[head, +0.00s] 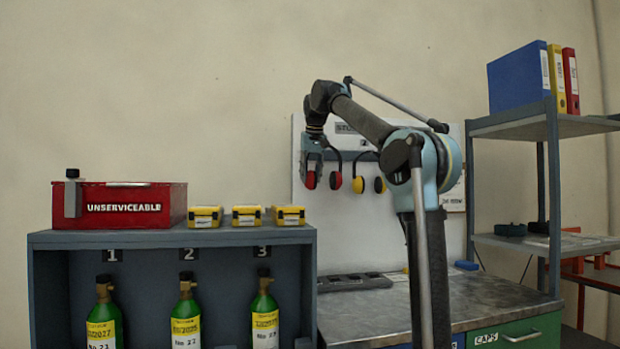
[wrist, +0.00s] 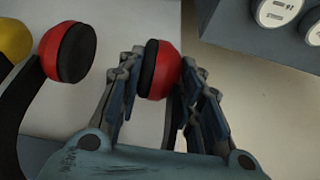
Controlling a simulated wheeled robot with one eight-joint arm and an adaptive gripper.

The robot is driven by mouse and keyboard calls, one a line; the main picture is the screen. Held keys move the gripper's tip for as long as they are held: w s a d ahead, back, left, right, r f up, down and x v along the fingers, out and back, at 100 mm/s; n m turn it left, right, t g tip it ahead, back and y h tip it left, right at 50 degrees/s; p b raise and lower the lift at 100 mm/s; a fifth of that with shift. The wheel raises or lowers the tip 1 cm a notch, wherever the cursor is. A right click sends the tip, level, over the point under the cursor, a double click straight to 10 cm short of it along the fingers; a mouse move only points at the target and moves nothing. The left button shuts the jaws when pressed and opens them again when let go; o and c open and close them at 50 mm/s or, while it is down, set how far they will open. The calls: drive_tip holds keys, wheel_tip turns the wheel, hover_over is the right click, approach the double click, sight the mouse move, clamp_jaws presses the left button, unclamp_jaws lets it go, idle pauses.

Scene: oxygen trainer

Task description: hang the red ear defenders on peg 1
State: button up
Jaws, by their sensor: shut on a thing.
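The red ear defenders have a black headband and two red cups with black pads. In the head view their right cup (head: 336,180) hangs just right of my gripper (head: 313,160), in front of the white board. In the wrist view one red cup (wrist: 160,72) is between the fingers of my gripper (wrist: 155,90), which is shut on it. The other red cup (wrist: 68,52) is free to the left. A blue-grey rail (head: 357,155) runs across the board behind the band. I cannot tell whether the band rests on a peg. The peg number beside my gripper is hidden.
Yellow ear defenders (head: 358,184) hang close to the right of the red ones. A grey cabinet (head: 175,239) with green cylinders, a red box (head: 125,205) and yellow cases stands to the left. A metal workbench (head: 480,303) lies below the board; a shelf unit (head: 550,200) stands right.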

drive_tip(key=shift+w+a+f, duration=0.1)
drive_tip(key=shift+w+a, duration=0.05)
drive_tip(key=shift+w, duration=0.35)
drive_tip(key=shift+w+a+f, duration=0.1)
drive_tip(key=shift+w, duration=0.35)
drive_tip(key=shift+w+a+f, duration=0.2)
drive_tip(key=shift+w+f, duration=0.35)
drive_tip(key=shift+f, duration=0.05)
drive_tip(key=o, duration=1.3)
